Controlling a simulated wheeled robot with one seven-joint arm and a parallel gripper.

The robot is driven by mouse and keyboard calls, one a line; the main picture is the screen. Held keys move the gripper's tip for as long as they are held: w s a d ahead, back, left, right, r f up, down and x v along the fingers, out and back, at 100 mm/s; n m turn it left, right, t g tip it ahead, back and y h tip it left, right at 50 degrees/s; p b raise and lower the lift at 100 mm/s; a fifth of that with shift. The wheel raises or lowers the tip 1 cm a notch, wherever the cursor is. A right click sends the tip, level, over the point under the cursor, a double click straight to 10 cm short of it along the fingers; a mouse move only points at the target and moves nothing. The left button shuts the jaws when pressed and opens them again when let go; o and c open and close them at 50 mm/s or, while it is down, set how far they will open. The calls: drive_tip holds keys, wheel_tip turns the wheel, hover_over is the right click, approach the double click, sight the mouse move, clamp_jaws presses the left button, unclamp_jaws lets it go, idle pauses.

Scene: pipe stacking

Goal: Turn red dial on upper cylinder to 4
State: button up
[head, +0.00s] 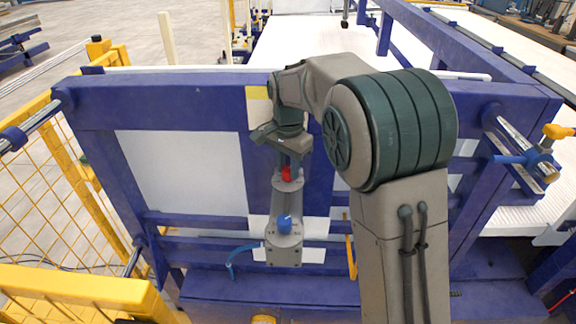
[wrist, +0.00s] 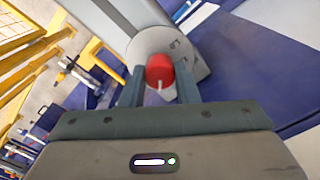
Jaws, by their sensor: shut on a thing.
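The red dial (wrist: 159,71) sits on the round grey face of the upper cylinder (wrist: 150,42) in the wrist view. A pale pointer line shows on the dial, pointing toward the bottom of the picture. Numbers on the face are too small to read. My gripper (wrist: 160,82) has one finger on each side of the dial and is shut on it. In the head view the red dial (head: 287,174) is partly hidden by my gripper (head: 287,165). A blue dial (head: 285,224) is on the lower end of the grey body, below the red one.
A blue metal frame (head: 160,92) with white panels stands behind the cylinder. A blue hose (head: 236,258) curves out at the lower left of the cylinder. Yellow mesh fencing (head: 60,180) stands at the left. A silver pipe (head: 520,145) with a yellow fitting is at the right.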

sight(288, 169)
drive_tip(key=shift+r+m, duration=0.1)
drive_tip(key=shift+m, duration=0.5)
drive_tip(key=o, duration=1)
wheel_tip(288, 169, up, 14)
drive_tip(key=shift+f+b, duration=0.15)
drive_tip(key=shift+b, duration=0.4)
